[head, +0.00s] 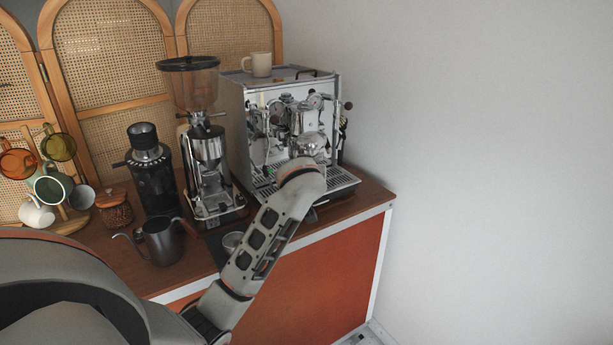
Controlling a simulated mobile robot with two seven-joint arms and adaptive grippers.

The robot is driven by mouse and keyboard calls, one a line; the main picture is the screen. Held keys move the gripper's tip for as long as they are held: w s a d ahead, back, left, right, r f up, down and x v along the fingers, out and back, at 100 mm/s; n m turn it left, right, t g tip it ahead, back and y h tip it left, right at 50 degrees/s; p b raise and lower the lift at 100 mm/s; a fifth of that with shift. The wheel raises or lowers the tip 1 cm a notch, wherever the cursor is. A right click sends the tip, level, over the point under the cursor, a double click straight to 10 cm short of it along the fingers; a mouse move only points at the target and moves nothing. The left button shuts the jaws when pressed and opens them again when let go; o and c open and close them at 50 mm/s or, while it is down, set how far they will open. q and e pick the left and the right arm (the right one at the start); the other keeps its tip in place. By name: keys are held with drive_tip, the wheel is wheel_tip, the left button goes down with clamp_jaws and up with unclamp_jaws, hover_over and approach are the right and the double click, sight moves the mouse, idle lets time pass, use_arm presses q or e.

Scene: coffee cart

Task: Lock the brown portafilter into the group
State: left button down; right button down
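The espresso machine (232,115) stands at the back right of the cart, with its chrome group (306,122) at the front. An arm, which looks like my left one, reaches up from the lower left. Its wrist covers the area just below the group. The gripper at its end is hidden behind the wrist, so its fingers and anything in them do not show. I cannot make out the brown portafilter; it may be hidden behind the wrist. My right gripper is not in view.
A grinder (209,160), a black grinder (152,175), a dark pitcher (163,243) and a mug tree with cups (52,187) stand left of the machine. A cream mug (260,63) sits on top of it. A plain wall (490,150) is close on the right.

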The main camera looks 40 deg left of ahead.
use_arm(q)
drive_tip(key=shift+r, duration=1)
idle(0.8)
drive_tip(key=shift+d, duration=0.1)
drive_tip(key=shift+w+d+n+g+y, duration=0.4)
drive_tip(key=shift+w+d+n+y, duration=0.1)
drive_tip(key=shift+n+y, duration=0.1)
drive_tip(key=shift+s, duration=0.1)
drive_tip(key=shift+d+f, duration=0.1)
drive_tip(key=shift+w+d+n+g+y, duration=0.45)
drive_tip(key=shift+w+n+g+y, duration=0.05)
drive_tip(key=shift+n+g+y, duration=0.1)
idle(0.4)
drive_tip(key=shift+w+d+n+g+y, duration=0.45)
drive_tip(key=shift+w+n+g, duration=0.1)
drive_tip(key=shift+n, duration=0.15)
